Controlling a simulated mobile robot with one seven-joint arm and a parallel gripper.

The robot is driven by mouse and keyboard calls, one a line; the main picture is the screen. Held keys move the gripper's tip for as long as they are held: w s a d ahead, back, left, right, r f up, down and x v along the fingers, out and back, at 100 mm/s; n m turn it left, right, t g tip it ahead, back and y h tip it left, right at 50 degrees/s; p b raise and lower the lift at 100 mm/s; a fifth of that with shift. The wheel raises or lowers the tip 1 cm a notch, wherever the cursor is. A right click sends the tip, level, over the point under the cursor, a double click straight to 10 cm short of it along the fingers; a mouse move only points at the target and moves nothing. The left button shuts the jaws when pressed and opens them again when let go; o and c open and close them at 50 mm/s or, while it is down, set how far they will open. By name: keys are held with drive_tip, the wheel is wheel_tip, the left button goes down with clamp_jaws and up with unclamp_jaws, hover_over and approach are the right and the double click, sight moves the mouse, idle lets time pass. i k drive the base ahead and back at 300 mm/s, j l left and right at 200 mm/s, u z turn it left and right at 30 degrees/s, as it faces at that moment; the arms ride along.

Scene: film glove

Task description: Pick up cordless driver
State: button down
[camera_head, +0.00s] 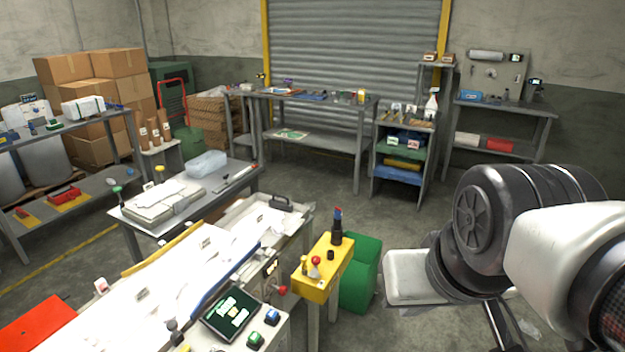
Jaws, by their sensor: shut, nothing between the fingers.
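I cannot make out a cordless driver for certain in the head view. Several small tools and parts lie on the far workbench (315,98), too small to tell apart. More small items lie on the left shelf table (70,126) and on the right-hand bench (515,107). My arm comes in from the right edge, with dark round joints and white links. I cannot make out my gripper's fingers in this view.
A white work table (130,300) fills the lower left, with a dark tablet (231,313) at its near end. A yellow control box (325,268) and a green bin (360,275) stand beside it. Open floor (330,195) lies between this table and the far bench.

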sight(337, 217)
drive_tip(key=u, duration=2.25)
drive_tip(key=z, duration=2.25)
drive_tip(key=u, duration=0.8)
drive_tip(key=i+l+u, duration=0.15)
drive_tip(key=u, duration=0.25)
drive_tip(key=i+l+u, duration=0.1)
drive_tip(key=l+u, duration=0.9)
drive_tip(key=l, duration=0.25)
drive_tip(key=l+u, duration=0.3)
drive_tip(key=l, duration=0.25)
drive_tip(key=l+u, duration=0.15)
drive_tip(key=l, duration=1)
drive_tip(key=k, duration=0.1)
